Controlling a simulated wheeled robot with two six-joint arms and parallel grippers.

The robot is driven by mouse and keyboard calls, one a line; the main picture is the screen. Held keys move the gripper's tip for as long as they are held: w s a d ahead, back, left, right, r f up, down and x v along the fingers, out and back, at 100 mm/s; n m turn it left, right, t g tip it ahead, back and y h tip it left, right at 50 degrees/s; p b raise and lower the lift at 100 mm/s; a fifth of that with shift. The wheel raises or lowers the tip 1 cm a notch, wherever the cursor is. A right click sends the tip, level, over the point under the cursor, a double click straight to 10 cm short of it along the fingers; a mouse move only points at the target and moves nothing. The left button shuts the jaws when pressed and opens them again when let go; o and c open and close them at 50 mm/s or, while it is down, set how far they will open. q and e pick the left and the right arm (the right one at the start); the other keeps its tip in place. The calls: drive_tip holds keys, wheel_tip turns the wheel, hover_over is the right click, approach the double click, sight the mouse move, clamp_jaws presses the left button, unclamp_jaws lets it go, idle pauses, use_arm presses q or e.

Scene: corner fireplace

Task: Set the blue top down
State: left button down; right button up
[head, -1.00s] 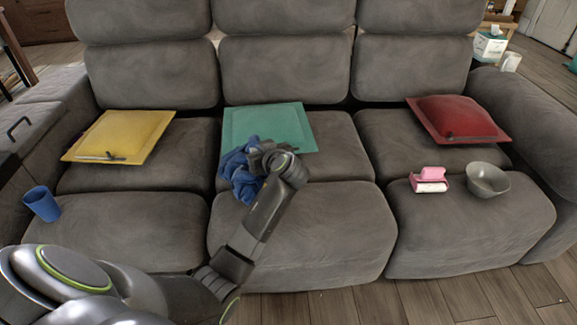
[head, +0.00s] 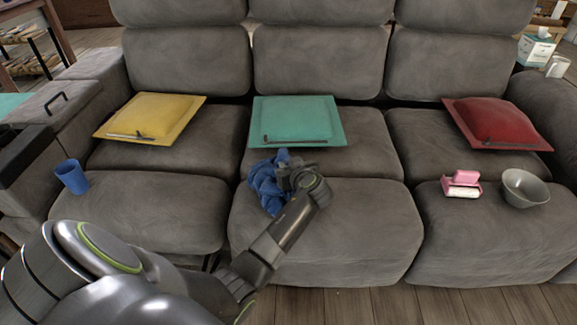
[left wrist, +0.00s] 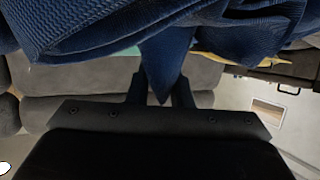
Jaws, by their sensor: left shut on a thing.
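The blue top (head: 267,184) is a crumpled blue cloth at the middle seat of the grey sofa (head: 330,235), in front of the teal cushion (head: 297,120). My left gripper (head: 290,175) is shut on it. In the left wrist view the blue top (left wrist: 200,35) fills the upper part, and a fold of it hangs between the fingers (left wrist: 162,90). Whether the cloth touches the seat or hangs just above it, I cannot tell. My right gripper is not in view.
A yellow cushion (head: 150,118) lies on the left seat and a red cushion (head: 497,122) on the right. A blue cup (head: 72,177) stands at the left. A pink-and-white object (head: 461,184) and a grey bowl (head: 526,188) sit on the right seat. The middle seat's front is bare.

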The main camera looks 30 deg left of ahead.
use_arm(q)
drive_tip(key=c, duration=1.3)
unclamp_jaws()
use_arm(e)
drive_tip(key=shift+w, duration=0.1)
use_arm(q)
drive_tip(key=shift+r, duration=0.1)
drive_tip(key=p+v, duration=0.2)
drive_tip(key=v, duration=0.9)
drive_tip(key=shift+s+d, duration=0.15)
drive_tip(key=shift+d, duration=0.05)
drive_tip(key=shift+s+d+r, duration=0.1)
drive_tip(key=shift+s+d, duration=0.05)
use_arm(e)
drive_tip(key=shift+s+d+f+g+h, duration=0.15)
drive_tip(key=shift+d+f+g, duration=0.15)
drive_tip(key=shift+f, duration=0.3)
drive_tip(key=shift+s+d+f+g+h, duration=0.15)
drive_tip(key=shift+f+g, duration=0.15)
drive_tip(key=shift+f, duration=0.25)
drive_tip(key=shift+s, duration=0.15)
